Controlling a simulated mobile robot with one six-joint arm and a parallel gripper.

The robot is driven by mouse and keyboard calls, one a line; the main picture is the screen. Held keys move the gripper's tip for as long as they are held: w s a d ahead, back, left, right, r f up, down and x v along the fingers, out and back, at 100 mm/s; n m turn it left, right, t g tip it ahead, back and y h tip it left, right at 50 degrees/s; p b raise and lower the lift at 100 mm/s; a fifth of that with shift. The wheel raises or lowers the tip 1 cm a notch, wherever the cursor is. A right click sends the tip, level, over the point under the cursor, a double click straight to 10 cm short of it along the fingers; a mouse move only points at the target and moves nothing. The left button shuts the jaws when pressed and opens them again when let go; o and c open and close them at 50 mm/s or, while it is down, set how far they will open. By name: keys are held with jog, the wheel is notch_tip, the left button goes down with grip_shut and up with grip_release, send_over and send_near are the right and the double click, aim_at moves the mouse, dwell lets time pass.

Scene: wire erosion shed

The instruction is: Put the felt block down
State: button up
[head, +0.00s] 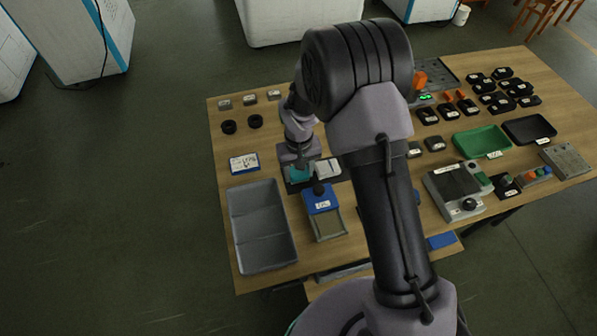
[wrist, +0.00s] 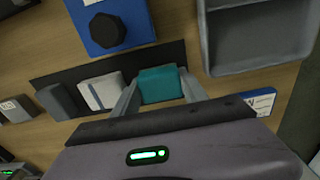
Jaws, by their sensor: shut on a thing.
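The felt block looks to be the teal block (wrist: 160,85) in the wrist view. My gripper (wrist: 160,92) is shut on it, one finger on each side. In the head view my gripper (head: 299,168) points down at the table's left part, and the teal block (head: 301,174) shows below it. The block is over or on a dark strip (wrist: 110,68); I cannot tell whether it touches it. A pale block (wrist: 101,91) and a grey block (wrist: 55,101) sit in a row beside it on that strip.
A grey two-part tray (head: 246,263) lies front left. A blue box with a black knob (head: 321,200) stands close to my gripper. My arm hides the table's middle; bare wood shows around the black rings (head: 228,127).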

jog(key=o, duration=1.2)
jog(key=shift+f, duration=0.1)
notch_tip(320, 180, up, 12)
jog(key=p, duration=0.5)
notch_tip(320, 180, up, 12)
jog(key=m+t, duration=0.1)
jog(key=m, duration=0.1)
send_over(298, 171)
jog(key=s+d, duration=0.2)
jog(key=d, duration=0.2)
jog(key=s+d+r+m+t, duration=0.1)
jog(key=s+d+r+m, duration=0.1)
jog(key=s+r, duration=0.2)
jog(key=s+d+r+m+t+y, duration=0.1)
jog(key=s+r, duration=0.4)
jog(key=s, duration=0.5)
jog(key=s+d+r+m+t+y, duration=0.1)
jog(key=s+d+r+m+t, duration=0.1)
jog(key=s, duration=0.5)
jog(key=shift+d+r+m+t, duration=0.2)
jog(key=shift+d+r, duration=0.1)
jog(key=shift+r, duration=0.35)
jog(key=shift+d+r+m+t, duration=0.1)
jog(key=shift+d+r+t, duration=0.15)
jog(key=shift+r, duration=0.35)
